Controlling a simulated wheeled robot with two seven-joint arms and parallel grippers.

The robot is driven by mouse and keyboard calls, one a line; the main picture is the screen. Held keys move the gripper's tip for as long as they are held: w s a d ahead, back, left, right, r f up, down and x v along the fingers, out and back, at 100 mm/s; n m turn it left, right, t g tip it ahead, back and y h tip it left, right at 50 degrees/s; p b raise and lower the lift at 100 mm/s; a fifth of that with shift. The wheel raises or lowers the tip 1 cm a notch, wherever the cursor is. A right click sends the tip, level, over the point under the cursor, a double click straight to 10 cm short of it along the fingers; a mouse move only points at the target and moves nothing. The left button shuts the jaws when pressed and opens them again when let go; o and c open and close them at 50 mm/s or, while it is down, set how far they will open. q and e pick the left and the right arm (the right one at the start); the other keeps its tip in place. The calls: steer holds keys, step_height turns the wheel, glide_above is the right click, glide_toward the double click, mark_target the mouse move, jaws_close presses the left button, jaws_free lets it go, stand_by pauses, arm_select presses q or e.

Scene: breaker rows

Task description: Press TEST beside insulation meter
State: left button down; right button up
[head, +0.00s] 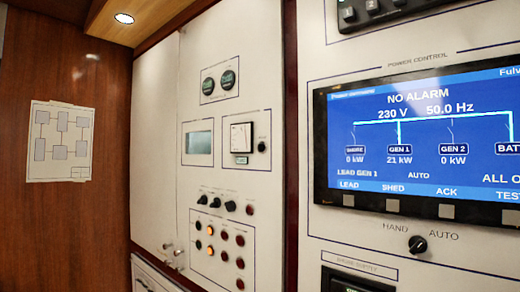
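A square white-faced analog meter (241,137) with a black lower strip is on the white panel left of the big screen; it looks like the insulation meter, but its lettering is too small to read. A small round black button or knob (262,146) sits just right of it, with no readable label. A thin frame line surrounds both. Neither gripper is in view.
A large blue display (420,140) fills the right, with a cut-off TEST label at its lower right edge. Nearby are a small grey screen (199,143), two round gauges (228,80), knobs, lamps and a HAND/AUTO switch (417,244). Nothing blocks the meter.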

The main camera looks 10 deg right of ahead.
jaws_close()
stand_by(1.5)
